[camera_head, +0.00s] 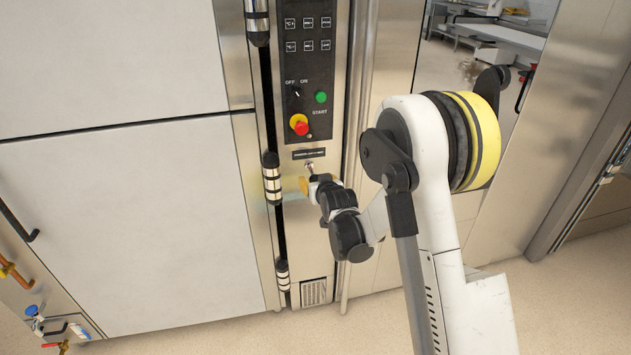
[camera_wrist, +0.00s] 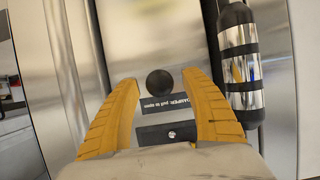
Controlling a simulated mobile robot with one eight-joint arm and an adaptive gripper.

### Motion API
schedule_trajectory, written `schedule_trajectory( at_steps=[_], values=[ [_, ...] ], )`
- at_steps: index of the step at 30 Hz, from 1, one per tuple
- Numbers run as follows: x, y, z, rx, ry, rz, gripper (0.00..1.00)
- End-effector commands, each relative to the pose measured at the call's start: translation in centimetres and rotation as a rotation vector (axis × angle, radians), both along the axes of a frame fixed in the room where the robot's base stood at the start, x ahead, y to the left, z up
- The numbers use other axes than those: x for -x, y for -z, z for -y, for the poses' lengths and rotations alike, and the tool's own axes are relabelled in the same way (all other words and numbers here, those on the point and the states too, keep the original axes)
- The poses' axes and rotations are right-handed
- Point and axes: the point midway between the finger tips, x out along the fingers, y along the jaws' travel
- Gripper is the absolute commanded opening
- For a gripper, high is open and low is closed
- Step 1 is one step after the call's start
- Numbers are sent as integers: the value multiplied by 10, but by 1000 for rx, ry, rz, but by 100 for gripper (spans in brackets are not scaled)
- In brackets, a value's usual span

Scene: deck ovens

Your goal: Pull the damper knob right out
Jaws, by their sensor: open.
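The damper knob (camera_wrist: 160,82) is a round black ball. In the wrist view it shows between the tips of my gripper's two yellow fingers, with a gap on each side. My gripper (camera_wrist: 162,80) is open and not closed on the knob. A label reading "DAMPER pull to open" (camera_wrist: 166,113) shows upside down by the knob. In the head view my gripper (camera_head: 307,184) is at the steel control column, just below a small black label plate (camera_head: 308,154); the knob is mostly hidden there.
Above is a black control panel (camera_head: 307,65) with a red-and-yellow stop button (camera_head: 299,124) and a green start button (camera_head: 321,97). A large pale oven door (camera_head: 130,230) is at left. Black-and-silver hinges (camera_wrist: 240,70) stand close beside my fingers.

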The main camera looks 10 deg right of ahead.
Motion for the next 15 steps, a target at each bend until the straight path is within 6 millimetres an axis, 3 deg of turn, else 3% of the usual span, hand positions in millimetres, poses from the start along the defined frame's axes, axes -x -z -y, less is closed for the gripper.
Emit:
schedule_trajectory(
  at_steps=[5,15],
  values=[
    [14,-6,0,0,0,0,54],
    [82,-34,0,0,0,0,54]
  ],
)
